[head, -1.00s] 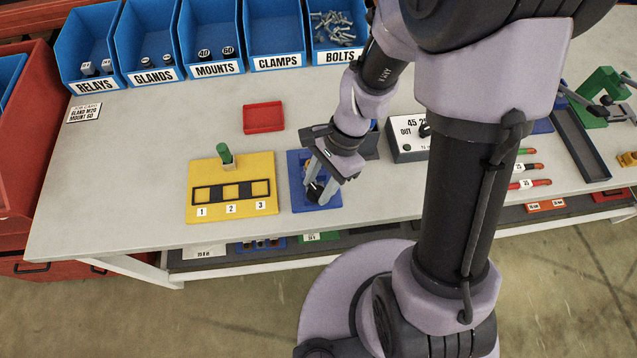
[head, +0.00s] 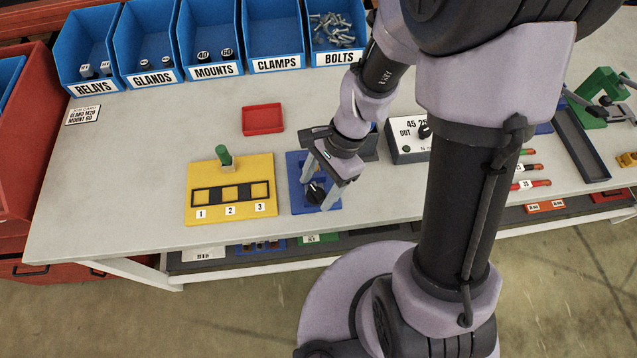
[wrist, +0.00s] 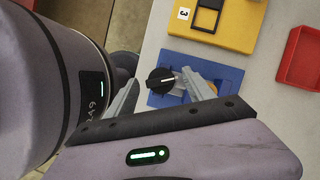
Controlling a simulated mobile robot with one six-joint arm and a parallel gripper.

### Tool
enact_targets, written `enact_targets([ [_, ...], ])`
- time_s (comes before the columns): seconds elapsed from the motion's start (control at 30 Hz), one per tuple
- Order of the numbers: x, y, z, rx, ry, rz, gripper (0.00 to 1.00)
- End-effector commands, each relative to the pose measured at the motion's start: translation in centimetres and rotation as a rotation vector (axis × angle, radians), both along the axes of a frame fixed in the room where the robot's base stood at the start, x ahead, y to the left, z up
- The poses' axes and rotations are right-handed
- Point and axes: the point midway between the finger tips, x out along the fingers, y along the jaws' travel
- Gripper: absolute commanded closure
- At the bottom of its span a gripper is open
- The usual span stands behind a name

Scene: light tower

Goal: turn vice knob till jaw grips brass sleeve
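The vice has a blue base plate (head: 299,203), which also shows in the wrist view (wrist: 171,54). Its black knob (head: 315,193) has a white pointer line and shows clearly in the wrist view (wrist: 160,80). My gripper (head: 319,188) is over the plate with its two fingers apart, one on each side of the knob. In the wrist view my gripper (wrist: 161,80) shows gaps beside the knob; contact is not visible. A small brass-orange piece (wrist: 213,88), likely the sleeve, peeks out behind the right finger. The jaw is mostly hidden by that finger.
A yellow board (head: 232,212) with numbered slots and a green-topped peg (head: 223,155) stands just left of the vice. A red tray (head: 263,120) lies behind. A white box with a dial (head: 407,148) stands to the right. Blue bins line the back.

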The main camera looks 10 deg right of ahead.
Motion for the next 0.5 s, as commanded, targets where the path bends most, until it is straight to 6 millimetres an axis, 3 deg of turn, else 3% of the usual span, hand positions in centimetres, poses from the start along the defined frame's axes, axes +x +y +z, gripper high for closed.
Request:
enact_targets([
  [0.17,0.4,-0.7,2.3,0.001,-0.004,-0.002,0.38],
  [0.5,2.2,-4.6,12.7,-0.001,-0.004,-0.002,0.38],
])
